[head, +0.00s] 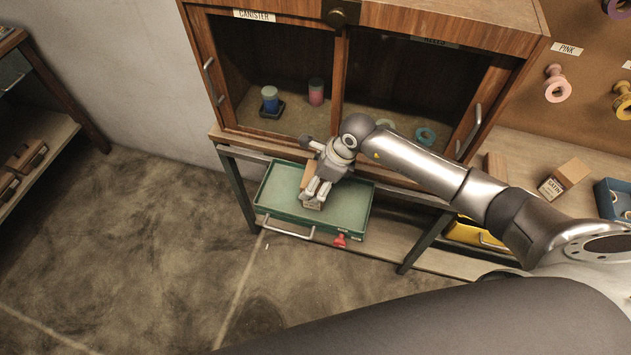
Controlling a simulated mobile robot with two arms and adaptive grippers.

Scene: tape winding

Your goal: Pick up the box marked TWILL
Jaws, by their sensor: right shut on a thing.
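My right gripper (318,190) reaches down over the green tray (350,222) from the right side of the head view. It is shut on a small wooden box (311,205), whose pale label shows just below the fingers. The label is too small to read, and the gripper hides much of the box. The box is inside the tray's outline; I cannot tell whether it touches the tray floor. My left gripper is not in view.
A wooden cabinet (445,16) with a CANISTER label stands behind the tray, holding several spools. A box marked SATIN (565,178) and a blue bin (612,200) are at right. A red object (340,241) is at the tray's front. Floor at left is clear.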

